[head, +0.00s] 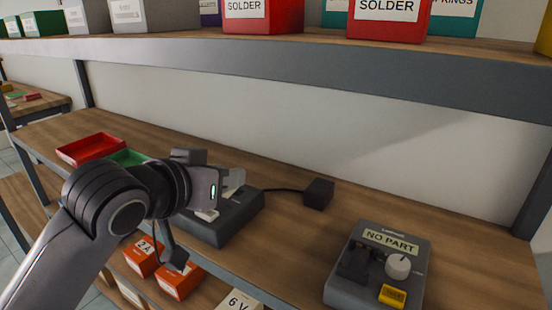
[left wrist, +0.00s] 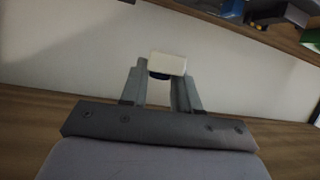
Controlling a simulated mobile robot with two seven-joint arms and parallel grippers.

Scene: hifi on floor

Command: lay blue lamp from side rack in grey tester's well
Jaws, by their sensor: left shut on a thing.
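My left gripper (head: 230,183) comes in from the left, above the wooden shelf. In the left wrist view its fingers (left wrist: 160,85) are shut on a small piece with a cream-white block end (left wrist: 167,63) and a dark blue part under it; whether this is the blue lamp is not certain. The grey tester (head: 376,292) stands at the right, its display reading NO PART, with a white knob, a yellow button and a dark well (head: 354,263) on its top. My gripper is apart from it, to its left. My right gripper is not in view.
A second grey device (head: 240,217) sits just below and behind my left gripper, cabled to a black box (head: 318,193). A red tray (head: 90,148) and a green tray (head: 128,157) lie at the left. An upper shelf (head: 300,65) carries SOLDER bins. Orange boxes stand below.

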